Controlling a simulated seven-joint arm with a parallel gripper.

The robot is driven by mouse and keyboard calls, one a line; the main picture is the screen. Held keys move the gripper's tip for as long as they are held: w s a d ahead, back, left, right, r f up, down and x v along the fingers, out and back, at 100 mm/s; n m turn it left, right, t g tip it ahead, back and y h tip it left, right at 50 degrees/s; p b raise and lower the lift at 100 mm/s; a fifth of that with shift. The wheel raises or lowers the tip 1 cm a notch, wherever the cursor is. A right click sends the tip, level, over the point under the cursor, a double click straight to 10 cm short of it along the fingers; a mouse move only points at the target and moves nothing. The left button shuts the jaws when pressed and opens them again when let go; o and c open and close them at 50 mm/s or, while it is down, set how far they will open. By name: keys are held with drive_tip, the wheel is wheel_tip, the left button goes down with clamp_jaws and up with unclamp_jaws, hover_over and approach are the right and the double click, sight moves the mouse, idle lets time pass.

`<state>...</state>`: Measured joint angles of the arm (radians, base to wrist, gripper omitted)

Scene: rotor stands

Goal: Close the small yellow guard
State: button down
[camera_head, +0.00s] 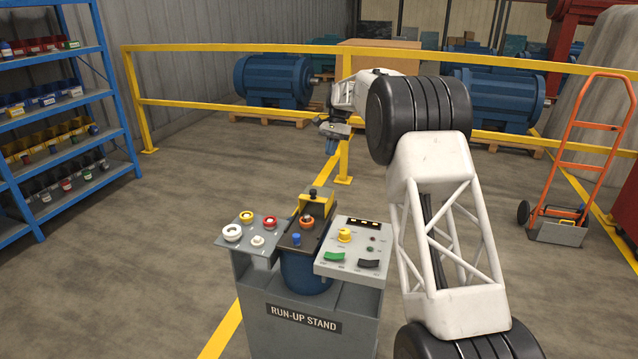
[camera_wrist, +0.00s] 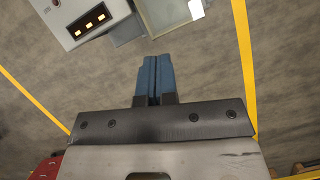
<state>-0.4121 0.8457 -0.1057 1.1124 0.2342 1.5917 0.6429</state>
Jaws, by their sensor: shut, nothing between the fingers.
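The small yellow guard (camera_head: 315,202) is at the far end of the dark middle panel of the run-up stand (camera_head: 302,321) in the head view. It appears to stand up, open, behind an orange-red knob (camera_head: 306,222), which is uncovered. My gripper (camera_head: 330,147) is in the air beyond the stand, above and slightly right of the guard in the picture, apart from it. In the wrist view its blue fingers (camera_wrist: 153,78) are together and empty. The guard is not recognisable in the wrist view.
The left panel (camera_head: 240,238) carries several round buttons. The right panel (camera_head: 352,250) has a yellow knob (camera_head: 344,235), and green and black switches. A panel with lit indicators (camera_wrist: 91,22) shows in the wrist view. A yellow railing (camera_head: 230,112) runs behind; blue shelves (camera_head: 120,110) stand left.

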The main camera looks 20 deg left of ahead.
drive_tip(key=shift+s+f, duration=0.1)
drive_tip(key=shift+f, duration=0.05)
approach(318, 197)
drive_tip(key=w+f, duration=0.1)
drive_tip(key=f, duration=0.1)
drive_tip(key=w+f, duration=0.1)
drive_tip(key=f, duration=0.1)
drive_tip(key=shift+w+a, duration=0.1)
drive_tip(key=shift+w, duration=0.2)
drive_tip(key=s, duration=0.2)
drive_tip(key=shift+s+a+f, duration=0.25)
drive_tip(key=shift+s+a, duration=0.05)
drive_tip(key=shift+a, duration=0.05)
drive_tip(key=shift+s+a, duration=0.2)
drive_tip(key=shift+s, duration=0.5)
drive_tip(key=shift+s, duration=0.15)
drive_tip(key=shift+s, duration=0.5)
drive_tip(key=shift+s+f, duration=0.1)
drive_tip(key=shift+s, duration=5.1)
